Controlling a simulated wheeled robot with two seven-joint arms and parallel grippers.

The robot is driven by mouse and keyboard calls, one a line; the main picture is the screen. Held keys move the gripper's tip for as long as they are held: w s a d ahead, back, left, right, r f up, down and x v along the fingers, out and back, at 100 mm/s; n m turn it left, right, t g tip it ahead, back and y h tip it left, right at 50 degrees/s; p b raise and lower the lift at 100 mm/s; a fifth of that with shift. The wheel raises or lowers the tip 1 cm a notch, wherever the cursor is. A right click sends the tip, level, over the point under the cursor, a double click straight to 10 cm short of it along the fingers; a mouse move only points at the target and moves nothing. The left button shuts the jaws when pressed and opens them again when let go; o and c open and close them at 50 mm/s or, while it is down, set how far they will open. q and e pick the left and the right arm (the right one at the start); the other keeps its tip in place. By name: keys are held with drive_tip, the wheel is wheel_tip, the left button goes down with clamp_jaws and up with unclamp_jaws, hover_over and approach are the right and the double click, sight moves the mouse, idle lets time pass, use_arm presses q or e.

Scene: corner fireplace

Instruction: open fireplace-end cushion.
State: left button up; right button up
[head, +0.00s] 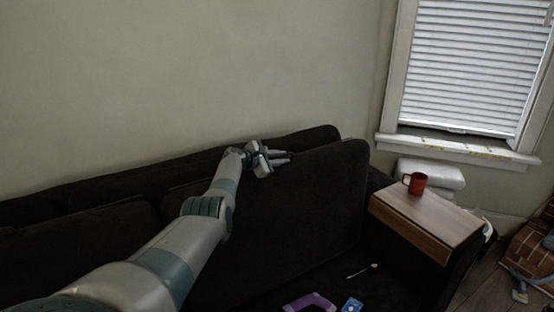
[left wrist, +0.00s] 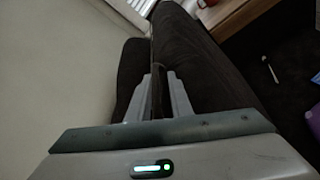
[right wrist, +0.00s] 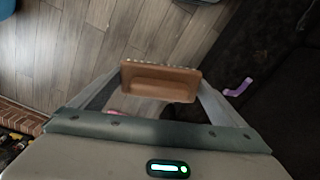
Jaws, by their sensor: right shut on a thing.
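The fireplace-end cushion (head: 300,205) is a dark brown back cushion at the right end of the sofa. It stands in front of the sofa's backrest (head: 318,137). My left gripper (head: 275,158) is at the cushion's top edge. In the left wrist view its fingers (left wrist: 161,78) are a little apart, at the seam between the cushion (left wrist: 200,65) and the backrest (left wrist: 132,70); whether they touch the cloth I cannot tell. My right gripper (right wrist: 160,78) shows only in its wrist view, shut on a brown wooden brush (right wrist: 160,84) held above the floor.
A red mug (head: 416,183) stands on a wooden tray (head: 430,222) over the sofa arm. A white utensil (head: 362,270), a purple object (head: 310,302) and a blue card (head: 352,304) lie on the seat. A window (head: 465,70) is behind. Plank floor (right wrist: 85,45) lies under the brush.

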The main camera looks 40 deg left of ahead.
use_arm(q)
drive_tip(key=shift+s, duration=0.1)
use_arm(e)
drive_tip(key=shift+r, duration=0.15)
use_arm(q)
drive_tip(key=shift+p+v, duration=1)
drive_tip(key=shift+v, duration=0.05)
use_arm(e)
drive_tip(key=shift+r, duration=0.9)
use_arm(q)
drive_tip(key=p+v, duration=0.1)
drive_tip(key=v, duration=0.6)
drive_tip(key=shift+s+r, duration=0.15)
drive_tip(key=shift+s, duration=0.2)
use_arm(e)
drive_tip(key=shift+r, duration=0.55)
use_arm(q)
drive_tip(key=shift+v, duration=0.95)
